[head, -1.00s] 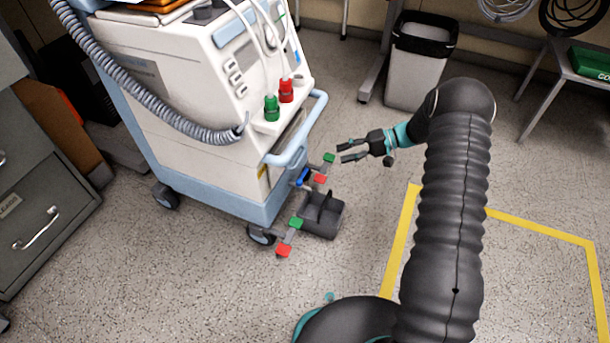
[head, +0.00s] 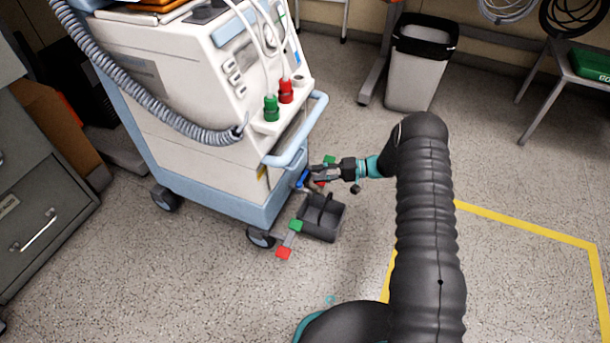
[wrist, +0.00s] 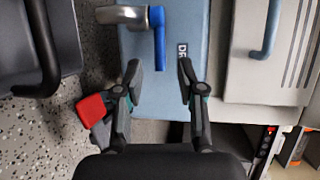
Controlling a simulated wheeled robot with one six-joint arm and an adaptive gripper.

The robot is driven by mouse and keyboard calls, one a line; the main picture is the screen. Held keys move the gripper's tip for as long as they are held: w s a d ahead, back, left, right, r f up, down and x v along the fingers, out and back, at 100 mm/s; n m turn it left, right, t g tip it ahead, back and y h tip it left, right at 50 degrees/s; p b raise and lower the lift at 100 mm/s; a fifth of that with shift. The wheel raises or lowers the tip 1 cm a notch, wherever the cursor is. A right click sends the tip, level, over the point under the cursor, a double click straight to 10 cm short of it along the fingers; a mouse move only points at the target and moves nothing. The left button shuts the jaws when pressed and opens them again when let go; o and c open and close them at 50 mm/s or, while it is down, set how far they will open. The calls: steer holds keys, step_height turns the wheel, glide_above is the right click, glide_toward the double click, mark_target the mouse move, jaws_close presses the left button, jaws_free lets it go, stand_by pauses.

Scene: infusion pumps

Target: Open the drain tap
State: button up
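The drain tap is a metal spout (wrist: 122,15) with a blue lever (wrist: 158,40) on the blue lower front of the white machine. In the head view the blue lever (head: 303,178) is small and partly hidden by my gripper (head: 317,172), which is close to it. In the wrist view my gripper (wrist: 160,72) is open and empty, with one finger on each side of the lever's lower end. The lever points down in that picture. I cannot tell how deep it sits between the fingers or whether either touches it.
A black container (head: 322,215) stands on the floor below the tap. Red (head: 283,253) and green (head: 296,225) pads on bars are beside it; another red pad (wrist: 90,108) is left of my fingers. The machine's pale blue handle (head: 290,155) is above.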

mark_target(305, 174)
steer(key=shift+s+a+f, duration=0.1)
steer(key=shift+a+f, duration=0.15)
steer(key=shift+a, duration=1.05)
steer(key=shift+a+f, duration=0.2)
steer(key=shift+a, duration=1.05)
jaws_close()
